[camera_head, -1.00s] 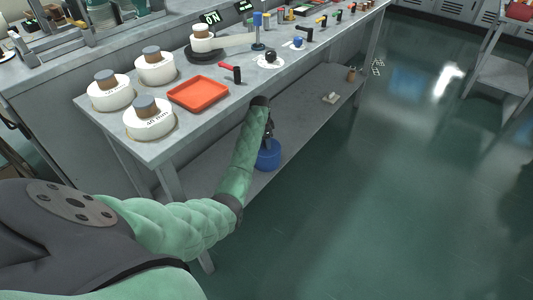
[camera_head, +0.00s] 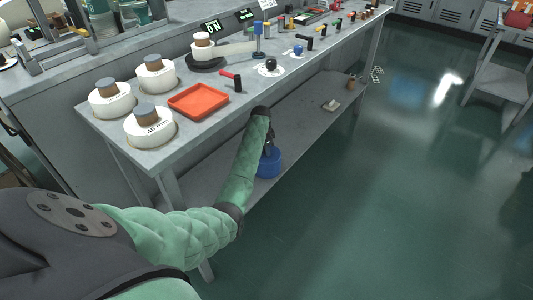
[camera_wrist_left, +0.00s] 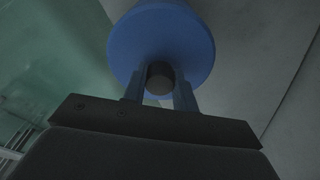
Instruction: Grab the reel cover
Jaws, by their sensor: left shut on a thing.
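The reel cover is a blue round piece (camera_head: 269,164) with a dark knob (camera_wrist_left: 160,76). In the head view it shows below the tabletop, at the front edge of the lower shelf. I cannot tell whether it touches the shelf. My left gripper (camera_head: 269,147) is above it, partly hidden by my forearm. In the left wrist view, the blue cover (camera_wrist_left: 163,35) fills the top middle, and the left gripper's two fingers (camera_wrist_left: 158,88) are on either side of the knob, shut on it. My right gripper is not in view.
The grey workbench (camera_head: 290,82) holds several white reels (camera_head: 150,126) with brown cores, a red tray (camera_head: 198,101) and small tools. Its lower shelf (camera_head: 310,112) is mostly bare, with small items (camera_head: 331,105) farther back. The green floor (camera_head: 390,200) at right is clear.

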